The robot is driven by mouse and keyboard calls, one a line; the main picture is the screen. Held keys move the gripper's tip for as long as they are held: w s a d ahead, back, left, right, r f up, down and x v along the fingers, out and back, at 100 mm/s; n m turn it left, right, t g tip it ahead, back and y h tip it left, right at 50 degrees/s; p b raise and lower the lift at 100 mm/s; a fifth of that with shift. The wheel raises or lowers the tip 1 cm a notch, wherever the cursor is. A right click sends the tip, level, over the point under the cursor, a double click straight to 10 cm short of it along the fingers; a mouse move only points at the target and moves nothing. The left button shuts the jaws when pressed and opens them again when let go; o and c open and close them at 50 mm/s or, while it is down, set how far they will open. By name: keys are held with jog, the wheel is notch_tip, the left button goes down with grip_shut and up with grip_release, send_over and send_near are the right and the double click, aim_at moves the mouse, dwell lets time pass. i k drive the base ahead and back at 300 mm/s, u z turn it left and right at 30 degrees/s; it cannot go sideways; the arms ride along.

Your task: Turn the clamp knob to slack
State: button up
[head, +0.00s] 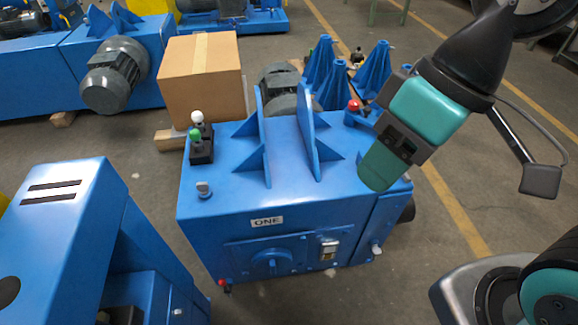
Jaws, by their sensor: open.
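A blue machine housing (330,215) with a label reading ONE (266,221) stands in the middle of the head view. A round blue knob (271,261) sits on a plate on its front face. A small grey knob (204,189) sits on the left of its top. I cannot tell which of these is the clamp knob, or how either is set. My gripper (378,170) is open and points down over the right part of the housing, well apart from both knobs. It hides part of the top there.
Two upright blue plates (309,140) rise from the housing top. A lever box with green and white knobs (201,145) stands at its back left. A cardboard box (201,80) and blue cones (369,72) are behind. Another blue machine (75,235) is close at left.

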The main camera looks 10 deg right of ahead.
aim_at(353, 105)
jog(key=z, duration=0.35)
jog(key=i, duration=0.9)
